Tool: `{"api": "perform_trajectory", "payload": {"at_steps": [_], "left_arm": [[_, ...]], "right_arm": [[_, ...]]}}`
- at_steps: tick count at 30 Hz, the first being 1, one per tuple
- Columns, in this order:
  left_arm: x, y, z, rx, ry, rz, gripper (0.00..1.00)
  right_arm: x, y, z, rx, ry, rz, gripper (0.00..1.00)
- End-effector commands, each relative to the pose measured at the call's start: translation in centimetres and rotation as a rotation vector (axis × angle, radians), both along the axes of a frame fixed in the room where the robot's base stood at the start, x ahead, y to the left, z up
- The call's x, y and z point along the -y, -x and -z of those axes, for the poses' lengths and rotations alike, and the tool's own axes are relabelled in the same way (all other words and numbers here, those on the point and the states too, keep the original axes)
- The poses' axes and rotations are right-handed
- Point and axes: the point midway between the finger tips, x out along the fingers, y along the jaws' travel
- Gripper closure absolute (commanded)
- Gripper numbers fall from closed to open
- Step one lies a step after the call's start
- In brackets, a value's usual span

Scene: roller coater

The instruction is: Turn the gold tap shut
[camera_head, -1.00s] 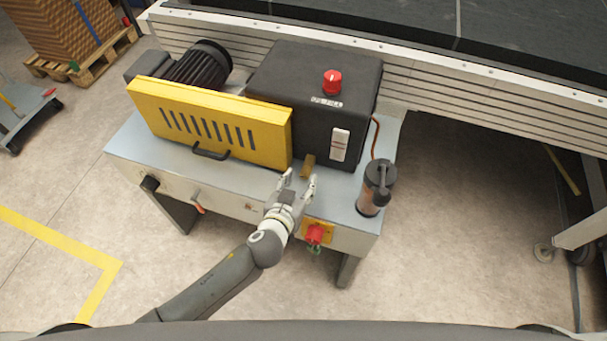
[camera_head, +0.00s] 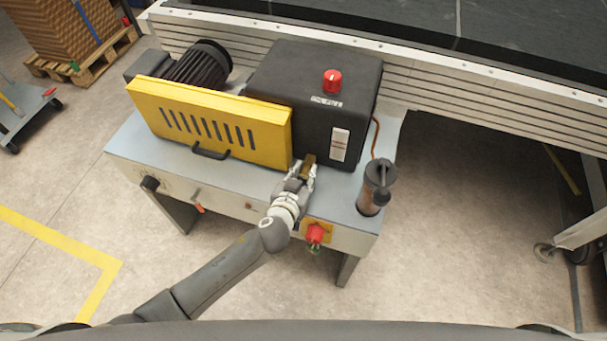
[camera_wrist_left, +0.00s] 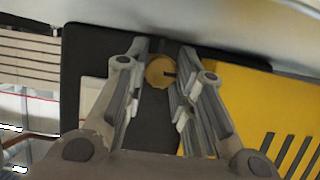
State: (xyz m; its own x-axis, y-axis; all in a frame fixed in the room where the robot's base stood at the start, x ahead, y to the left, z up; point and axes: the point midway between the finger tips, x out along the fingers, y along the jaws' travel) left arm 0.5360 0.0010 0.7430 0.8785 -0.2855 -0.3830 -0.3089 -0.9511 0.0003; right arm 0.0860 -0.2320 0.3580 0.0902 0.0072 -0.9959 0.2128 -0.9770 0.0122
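The gold tap (camera_head: 309,160) sticks out low on the front of the black housing (camera_head: 315,90), just right of the yellow guard. In the left wrist view the tap (camera_wrist_left: 159,71) shows as a round gold end between the fingertips. My left gripper (camera_head: 303,170) reaches the tap from the front, with its fingers apart on either side of it. In the left wrist view my left gripper (camera_wrist_left: 157,75) has a gap beside the tap, at least on the left; contact on the right cannot be told. My right gripper is out of view.
The yellow slotted guard (camera_head: 210,123) with a black handle stands close on the left. A grey and clear canister (camera_head: 376,188) stands at the table's right end. A red knob on a yellow plate (camera_head: 315,234) is on the front panel below my wrist.

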Motion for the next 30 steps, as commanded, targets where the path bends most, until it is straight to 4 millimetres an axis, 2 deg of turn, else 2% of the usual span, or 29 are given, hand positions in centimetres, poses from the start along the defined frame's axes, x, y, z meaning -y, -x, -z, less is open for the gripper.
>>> {"api": "perform_trajectory", "payload": {"at_steps": [2,7,18,28,29,30], "left_arm": [[0.0,0.0,0.0,0.000,0.000,0.000,1.00],[0.1,0.1,0.1,0.010,-0.029,0.000,1.00],[0.2,0.1,0.1,0.074,-0.226,0.000,1.00],[0.1,0.0,0.0,0.077,-0.237,-0.001,1.00],[0.1,0.0,0.0,0.077,-0.237,-0.001,0.72],[0.1,0.0,0.0,0.077,-0.237,-0.001,0.67]], "right_arm": [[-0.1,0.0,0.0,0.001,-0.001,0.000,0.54],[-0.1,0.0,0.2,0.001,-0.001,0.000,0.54],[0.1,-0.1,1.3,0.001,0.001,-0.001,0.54],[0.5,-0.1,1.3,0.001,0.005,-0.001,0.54],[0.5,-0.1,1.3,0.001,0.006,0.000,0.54],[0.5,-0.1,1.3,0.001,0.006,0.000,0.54]]}}
